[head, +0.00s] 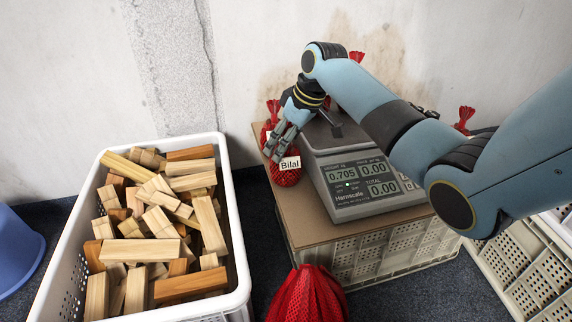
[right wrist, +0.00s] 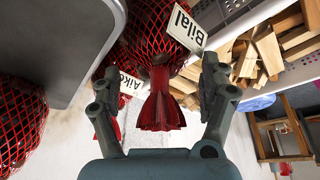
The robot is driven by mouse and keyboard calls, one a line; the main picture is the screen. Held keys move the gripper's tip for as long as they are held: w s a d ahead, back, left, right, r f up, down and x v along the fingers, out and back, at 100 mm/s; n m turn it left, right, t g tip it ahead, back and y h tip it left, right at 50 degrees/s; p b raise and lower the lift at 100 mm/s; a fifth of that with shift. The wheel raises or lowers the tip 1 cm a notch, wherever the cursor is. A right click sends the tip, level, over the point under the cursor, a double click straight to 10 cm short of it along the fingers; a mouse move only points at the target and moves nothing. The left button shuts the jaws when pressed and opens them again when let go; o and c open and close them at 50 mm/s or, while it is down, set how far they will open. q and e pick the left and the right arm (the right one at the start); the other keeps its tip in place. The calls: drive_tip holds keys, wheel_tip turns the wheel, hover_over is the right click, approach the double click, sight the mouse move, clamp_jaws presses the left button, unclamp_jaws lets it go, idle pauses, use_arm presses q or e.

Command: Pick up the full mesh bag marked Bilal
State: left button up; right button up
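The mesh bag marked Bilal (head: 285,178) is red and stands at the left end of the board, beside the scale. Its white label faces the front. In the right wrist view the bag (right wrist: 150,38) appears upside down, with its gathered neck and flared red top between my fingers. My right gripper (head: 277,146) is at the top of this bag; in the wrist view its two fingers (right wrist: 160,92) are spread wide on either side of the neck, with visible gaps. The fingers partly hide the bag in the head view. My left gripper is not in view.
A bag marked Aiko (right wrist: 105,88) stands close by, next to one finger. The scale (head: 362,185) reads 0.705. Another red bag (head: 308,296) is at the front; red tops (head: 463,118) show behind my arm. A white crate (head: 236,215) of wood blocks stands left.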

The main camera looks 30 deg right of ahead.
clamp_jaws()
idle(0.3)
drive_tip(key=shift+r, duration=0.1)
